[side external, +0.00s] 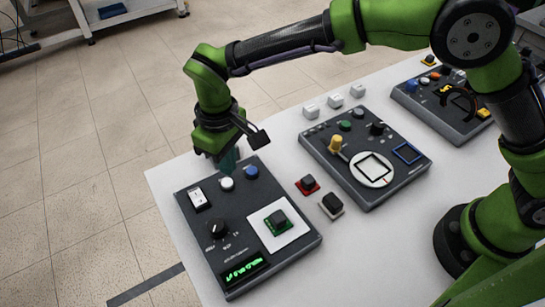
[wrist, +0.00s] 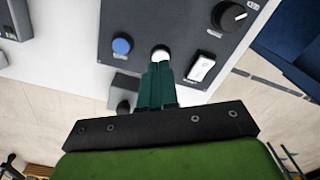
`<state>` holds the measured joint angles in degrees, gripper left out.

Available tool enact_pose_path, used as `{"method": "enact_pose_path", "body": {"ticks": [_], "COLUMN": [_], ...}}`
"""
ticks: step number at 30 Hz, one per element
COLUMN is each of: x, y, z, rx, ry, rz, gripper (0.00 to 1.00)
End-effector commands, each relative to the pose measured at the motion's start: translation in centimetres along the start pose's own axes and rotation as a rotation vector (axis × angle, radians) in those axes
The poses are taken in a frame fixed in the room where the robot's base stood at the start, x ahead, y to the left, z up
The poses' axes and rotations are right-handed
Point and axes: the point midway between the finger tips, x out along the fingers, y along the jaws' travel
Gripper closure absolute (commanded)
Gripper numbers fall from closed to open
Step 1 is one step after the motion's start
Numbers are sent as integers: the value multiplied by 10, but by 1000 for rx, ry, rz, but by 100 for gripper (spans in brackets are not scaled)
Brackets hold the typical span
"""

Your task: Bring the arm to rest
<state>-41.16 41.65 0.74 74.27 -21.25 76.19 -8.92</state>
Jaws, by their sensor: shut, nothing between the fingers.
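My gripper (side external: 229,160) hangs from my green and black arm, above the far edge of the left control panel (side external: 283,262). In the wrist view its two dark green fingers (wrist: 159,72) are together with nothing between them. The fingertips are near a white round button (side external: 227,184); the wrist view shows this button (wrist: 160,53) just past the tips, partly covered by them. I cannot tell whether they touch it. A blue button (side external: 251,172) is beside it, and a white rocker switch (side external: 197,199) is on the other side.
The left panel also has a black knob (side external: 217,228), a green-based black button (side external: 278,220) on a white plate and a green display (side external: 244,268). Red-based (side external: 307,185) and grey-based (side external: 332,204) buttons stand between it and the middle panel (side external: 318,147). Several white blocks (side external: 335,101) stand behind.

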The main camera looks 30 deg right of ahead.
Motion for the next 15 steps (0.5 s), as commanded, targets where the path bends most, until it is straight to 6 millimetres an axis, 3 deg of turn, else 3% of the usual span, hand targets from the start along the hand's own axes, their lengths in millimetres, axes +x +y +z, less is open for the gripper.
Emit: {"method": "enact_pose_path", "body": {"ticks": [8,15], "x": [-56,-108], "y": [62,127], "z": [58,136], "rx": [180,410], "ry": [95,255], "rz": [-74,-134], "gripper": [100,100]}}
